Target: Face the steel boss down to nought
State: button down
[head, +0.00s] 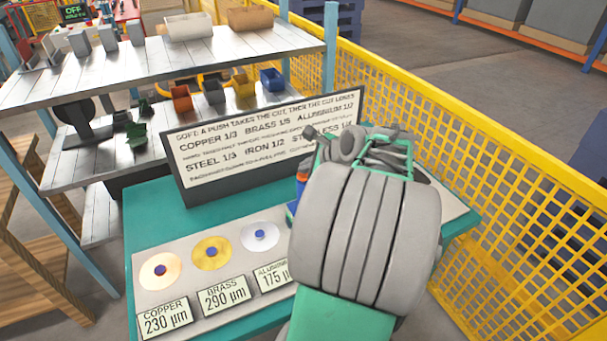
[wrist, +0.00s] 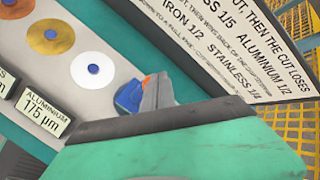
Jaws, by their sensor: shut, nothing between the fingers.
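The steel boss is not visible; my arm covers the right part of the bench plate (head: 205,322). In the head view, copper (head: 160,271), brass (head: 211,253) and aluminium (head: 260,237) discs with blue centres lie in a row. Their labels read copper 230 µm (head: 167,318), brass 290 µm (head: 225,295) and aluminium 175 µm, partly covered. The wrist view shows my gripper (wrist: 148,93) as a small blue, orange and grey tip beyond my teal hand. It is shut and empty, right of the aluminium disc (wrist: 92,69). Whether it touches anything is unclear.
A sign board (head: 265,140) stands along the back of the teal bench (head: 150,208); it lists steel 1/3. Shelves with small bins (head: 213,92) stand behind. A yellow mesh fence (head: 500,190) runs close along the right. A wooden rack (head: 25,240) stands left.

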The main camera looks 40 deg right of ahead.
jog(key=shift+f, duration=0.55)
jog(key=shift+r, duration=0.1)
dwell(0.5)
jog(key=shift+r+p, duration=1.05)
jog(key=shift+p, duration=0.05)
notch_tip(320, 180, up, 5)
jog(key=p, duration=0.5)
jog(key=shift+r, duration=0.1)
dwell(0.4)
